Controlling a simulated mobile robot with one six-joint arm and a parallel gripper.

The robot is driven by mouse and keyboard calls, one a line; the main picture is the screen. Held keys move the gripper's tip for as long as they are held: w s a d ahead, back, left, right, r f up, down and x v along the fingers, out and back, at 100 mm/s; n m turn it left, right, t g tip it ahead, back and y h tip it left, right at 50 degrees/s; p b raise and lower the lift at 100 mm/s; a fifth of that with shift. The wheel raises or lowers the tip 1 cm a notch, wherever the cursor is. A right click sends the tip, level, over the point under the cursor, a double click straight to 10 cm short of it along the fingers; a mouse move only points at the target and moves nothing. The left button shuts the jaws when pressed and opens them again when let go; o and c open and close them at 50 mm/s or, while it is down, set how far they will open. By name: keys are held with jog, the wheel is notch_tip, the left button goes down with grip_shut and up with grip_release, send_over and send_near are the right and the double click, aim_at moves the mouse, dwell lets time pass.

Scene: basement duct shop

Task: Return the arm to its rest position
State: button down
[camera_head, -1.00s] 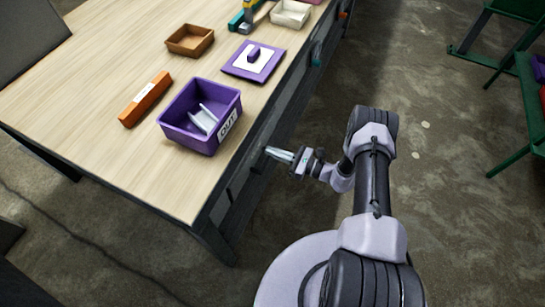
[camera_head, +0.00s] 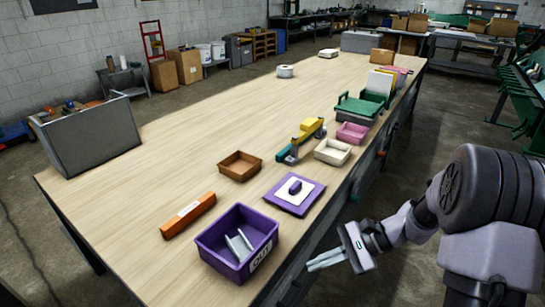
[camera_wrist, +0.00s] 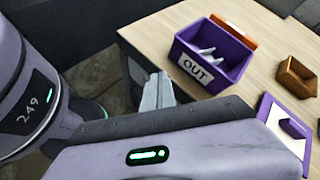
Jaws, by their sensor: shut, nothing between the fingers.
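My gripper (camera_head: 325,262) is shut and empty. In the head view it hangs off the near right edge of the workbench, to the right of the purple bin, with its fingers pointing left. In the wrist view its fingers (camera_wrist: 158,92) show beside the bench edge, apart from the bin. My arm (camera_head: 410,225) is folded at the right of the head view, clear of the bench top.
The workbench (camera_head: 215,140) carries a purple bin (camera_head: 210,240) marked OUT with a light metal piece inside, an orange block (camera_head: 188,215), a brown tray (camera_head: 240,178), a purple panel (camera_head: 277,204) and a cream tray (camera_head: 332,160). Floor is bare at lower left.

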jog(key=s+a+r+n+t+h, duration=0.1)
jog(key=s+r+n+t+h, duration=0.4)
jog(key=s+r, duration=1.1)
jog(key=s+n+h, duration=0.2)
jog(key=n+h, duration=0.1)
jog(key=h, duration=0.1)
jog(key=shift+a+t, duration=0.3)
jog(key=shift+t, duration=0.1)
